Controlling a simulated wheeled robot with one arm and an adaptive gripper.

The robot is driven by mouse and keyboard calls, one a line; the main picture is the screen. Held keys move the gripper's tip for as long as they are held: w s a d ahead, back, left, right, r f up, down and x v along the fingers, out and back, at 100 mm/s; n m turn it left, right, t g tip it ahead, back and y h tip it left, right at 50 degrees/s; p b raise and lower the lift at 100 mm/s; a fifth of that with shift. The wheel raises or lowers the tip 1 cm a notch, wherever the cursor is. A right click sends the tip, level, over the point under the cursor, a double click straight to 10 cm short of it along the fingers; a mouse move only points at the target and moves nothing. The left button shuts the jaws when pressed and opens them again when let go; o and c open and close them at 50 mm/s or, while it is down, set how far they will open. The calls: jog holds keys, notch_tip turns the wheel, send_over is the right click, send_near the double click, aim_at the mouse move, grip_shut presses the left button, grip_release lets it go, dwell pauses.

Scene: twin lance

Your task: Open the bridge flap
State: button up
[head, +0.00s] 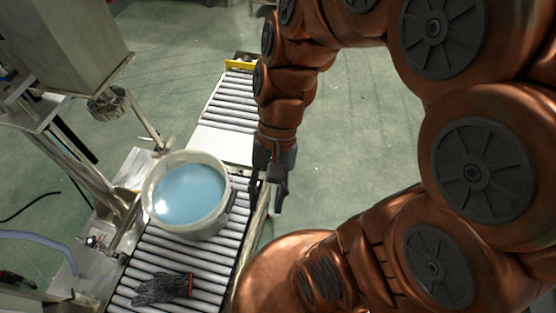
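The bridge flap looks to be the flat white panel (222,144) that spans the conveyor between two roller sections. It lies level with the rollers, and its right end is partly hidden behind my arm. My gripper (268,197) points down by the right side rail of the conveyor, nearer the camera than the panel. Its two dark fingers are apart with nothing seen between them. I cannot tell its exact height above the rail.
A pale round tub (225,212) with light-blue contents stands on the near rollers, left of my gripper. A dark grey glove (162,288) lies on rollers nearer the camera. A yellow bar (240,65) crosses the far end. A metal machine (65,45) stands left. Green floor at right is clear.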

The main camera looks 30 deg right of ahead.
jog(key=w+a+f+m+y+b, duration=0.5)
jog(key=w+f+m+y+b, duration=0.3)
jog(key=w+f+m+b, duration=0.3)
jog(key=w+d+f+m+t+y+b, duration=0.3)
jog(key=w+f+m+b, duration=0.15)
jog(key=w+f, duration=0.2)
jog(key=w+d+f+m+t+y+b, duration=0.2)
jog(key=w+f+m+t+b, duration=0.15)
jog(key=w+f+m, duration=0.3)
jog(key=w+d+f+m+t+h+b, duration=0.1)
jog(key=w+d+f+m+t+b, duration=0.75)
jog(key=d+f+m, duration=0.4)
jog(key=w+d+f+m+t+h+b, duration=0.1)
jog(key=d+f+m+t+h+b, duration=0.3)
jog(key=d+f, duration=0.45)
jog(key=d+f+m+t+h+b, duration=0.1)
jog(key=d+f+m+t+h, duration=0.2)
jog(key=d+f+m, duration=0.55)
jog(key=shift+w+a+f+n+b, duration=0.25)
jog(key=shift+w+a+n+b, duration=0.2)
jog(key=shift+w+a, duration=0.7)
jog(key=shift+w+a+f+n+b, duration=0.2)
jog(key=shift+w+a+n+b, duration=0.25)
jog(key=shift+w+a, duration=0.65)
jog(key=shift+w+a+f+n+b, duration=0.3)
jog(key=shift+w+a+b, duration=0.45)
jog(key=shift+w, duration=0.6)
jog(key=shift+a, duration=0.1)
grip_shut()
